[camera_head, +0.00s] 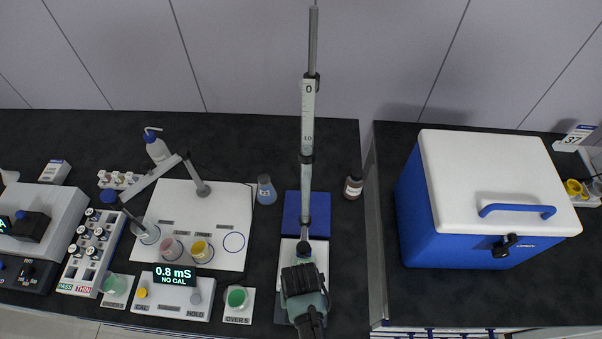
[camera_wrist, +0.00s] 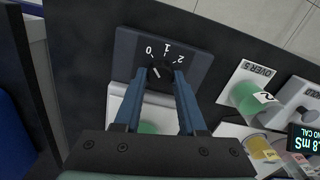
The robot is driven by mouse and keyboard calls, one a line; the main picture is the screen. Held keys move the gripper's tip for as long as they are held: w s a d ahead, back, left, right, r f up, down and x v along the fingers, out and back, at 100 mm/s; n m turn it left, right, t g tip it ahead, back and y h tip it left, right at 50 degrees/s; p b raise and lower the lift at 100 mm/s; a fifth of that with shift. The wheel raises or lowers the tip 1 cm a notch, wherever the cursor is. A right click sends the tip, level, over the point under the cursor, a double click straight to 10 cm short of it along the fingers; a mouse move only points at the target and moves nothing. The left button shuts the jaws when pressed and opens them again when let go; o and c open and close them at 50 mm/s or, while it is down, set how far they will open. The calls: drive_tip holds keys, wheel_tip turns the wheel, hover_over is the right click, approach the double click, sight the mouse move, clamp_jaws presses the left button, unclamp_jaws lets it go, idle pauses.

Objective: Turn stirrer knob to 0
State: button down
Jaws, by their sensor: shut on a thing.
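The stirrer knob (camera_wrist: 158,76) is dark and round, on a dark grey panel marked 0, 1 and 2 (camera_wrist: 200,70) in the wrist view. A short pale line on the knob slants up-left, roughly on the side of the 0; its exact setting is hard to read. My gripper (camera_wrist: 160,73) is shut on the knob, one blue-grey finger on each side. In the head view, my dark gripper body (camera_head: 302,279) covers the knob and panel, at the front of the white stirrer plate (camera_head: 319,250).
A tall burette (camera_head: 307,110) rises behind my gripper. A green cup marked OVER 5 (camera_head: 237,298) stands close on the left, beside the conductivity meter (camera_head: 172,290). A blue cool box (camera_head: 425,235) stands on the right bench, past a gap.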

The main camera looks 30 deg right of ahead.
drive_tip(key=shift+n, duration=0.3)
drive_tip(key=shift+c, duration=2.4)
unclamp_jaws()
drive_tip(key=shift+r, duration=0.15)
wheel_tip(320, 180, up, 13)
drive_tip(key=b, duration=0.1)
